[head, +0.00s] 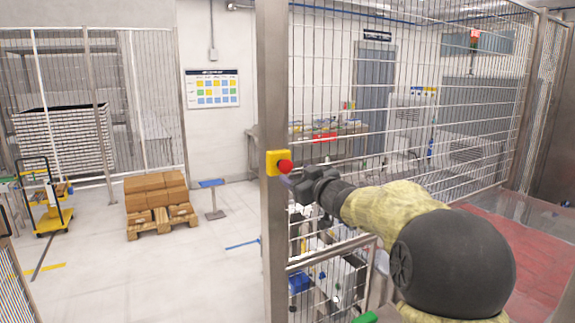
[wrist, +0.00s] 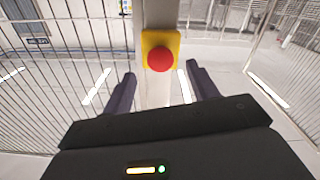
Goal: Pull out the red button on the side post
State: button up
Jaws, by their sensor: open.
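The red button (head: 285,166) sits on a yellow box (head: 271,163) fixed to the grey side post (head: 273,230). In the wrist view the red button (wrist: 160,59) is round and faces me, with its yellow box (wrist: 147,42) around and behind it. My gripper (head: 298,181) is close to the button, just right of it and slightly lower in the head view. In the wrist view my gripper (wrist: 158,73) is open, with one finger on each side of the post. The button shows between the fingers, a little above them, and no contact is visible.
Wire mesh fence (head: 420,100) runs right of the post, close behind my arm. A pallet of brown boxes (head: 155,196) and a yellow cart (head: 52,213) stand at the left. The pale floor between them and the post is mostly clear.

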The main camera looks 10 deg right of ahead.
aim_at(287, 169)
jog(key=p+x, duration=0.2)
jog(key=x, duration=0.4)
jog(key=shift+w, duration=0.2)
jog(key=shift+c, duration=0.2)
grip_shut()
jog(key=shift+s+d, duration=0.15)
jog(key=shift+s, duration=0.35)
jog(key=shift+f, duration=0.1)
jog(key=shift+o, duration=0.2)
grip_release()
jog(key=shift+s, duration=0.1)
